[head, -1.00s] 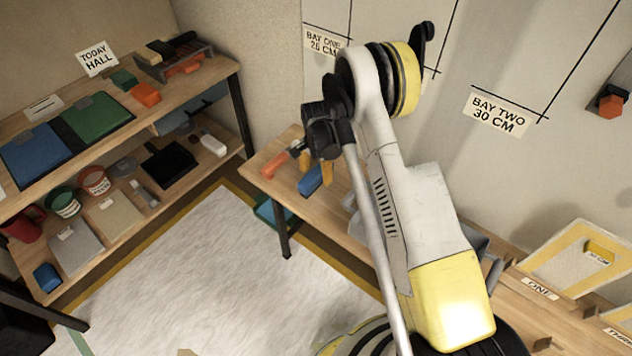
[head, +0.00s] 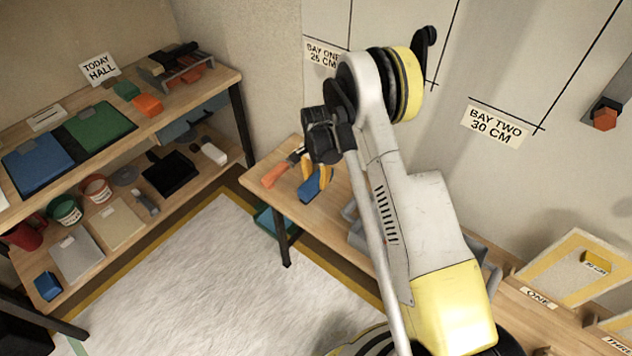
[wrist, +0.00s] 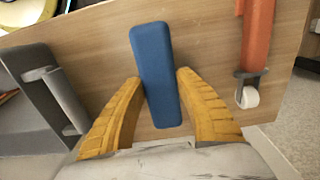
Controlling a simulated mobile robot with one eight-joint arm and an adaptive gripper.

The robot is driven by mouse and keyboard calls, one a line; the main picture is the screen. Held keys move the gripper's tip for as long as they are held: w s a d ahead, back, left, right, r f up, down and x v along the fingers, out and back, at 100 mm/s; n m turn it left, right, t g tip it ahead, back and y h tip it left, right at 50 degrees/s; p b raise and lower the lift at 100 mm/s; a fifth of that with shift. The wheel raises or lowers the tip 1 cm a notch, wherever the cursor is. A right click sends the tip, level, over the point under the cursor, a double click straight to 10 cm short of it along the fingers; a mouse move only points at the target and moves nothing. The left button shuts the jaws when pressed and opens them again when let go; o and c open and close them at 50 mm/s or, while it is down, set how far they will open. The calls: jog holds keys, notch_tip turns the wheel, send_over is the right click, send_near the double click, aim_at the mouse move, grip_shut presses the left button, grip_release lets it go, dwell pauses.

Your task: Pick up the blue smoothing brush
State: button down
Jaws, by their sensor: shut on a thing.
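The blue smoothing brush (wrist: 155,70) lies between the two yellow fingers of my gripper (wrist: 161,84) in the wrist view. Both fingertips meet its long sides, so my gripper is shut on it. In the head view the brush (head: 309,190) shows below my gripper (head: 316,178), over the wooden table near its front edge. I cannot tell whether it is lifted off the wood. Part of its near end is close to my palm, and my wrist hides some of the fingers in the head view.
A dark grey tool (wrist: 45,85) lies at left. Loaded shelves (head: 225,82) stand at left, and the wall is close behind the table.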

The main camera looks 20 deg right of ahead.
notch_tip(320, 180, up, 2)
jog(key=shift+r+p, duration=0.25)
jog(key=shift+p, duration=0.2)
jog(key=s+d+r+p, duration=0.4)
jog(key=s+d+r, duration=0.2)
jog(key=d, duration=0.4)
jog(key=shift+r, duration=0.2)
jog(key=c, duration=1.6)
grip_release()
jog(key=c, duration=0.6)
